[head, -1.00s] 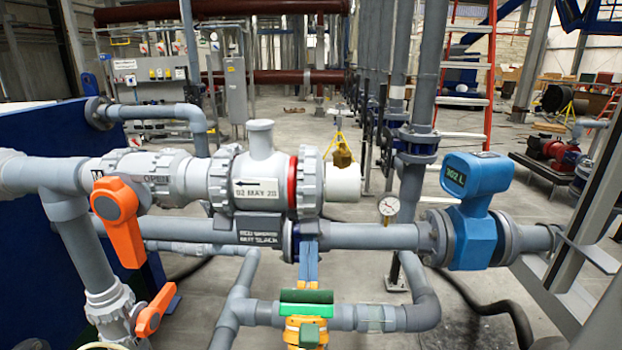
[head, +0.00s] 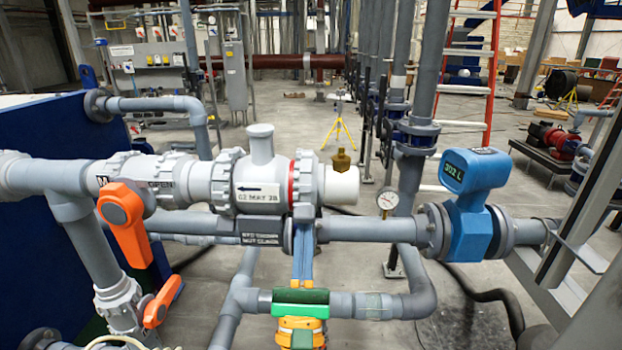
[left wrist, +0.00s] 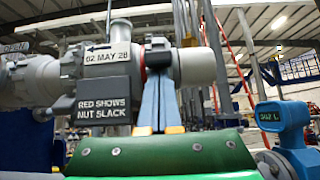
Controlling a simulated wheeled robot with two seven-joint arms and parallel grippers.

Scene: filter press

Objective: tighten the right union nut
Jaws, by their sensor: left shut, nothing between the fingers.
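The right union nut (head: 306,185) is a light grey ribbed ring on the right side of the grey valve body (head: 262,180). A red band (head: 292,183) shows between the nut and the body. My left gripper (head: 303,229) has its blue fingers together and pointing up, with the tips just below the nut, in front of the pipe. Nothing is between them. In the left wrist view, the fingers (left wrist: 157,68) rise in front of the nut's lower part and hide some of it. I cannot tell whether they touch it. My right gripper is not in view.
A dark sign (head: 259,230) reading "RED SHOWS NUT SLACK" hangs left of the fingers. An orange valve handle (head: 127,225) is at the left. A gauge (head: 387,200) and a blue flow meter (head: 473,200) stand at the right. Another grey pipe (head: 350,305) runs low across the front.

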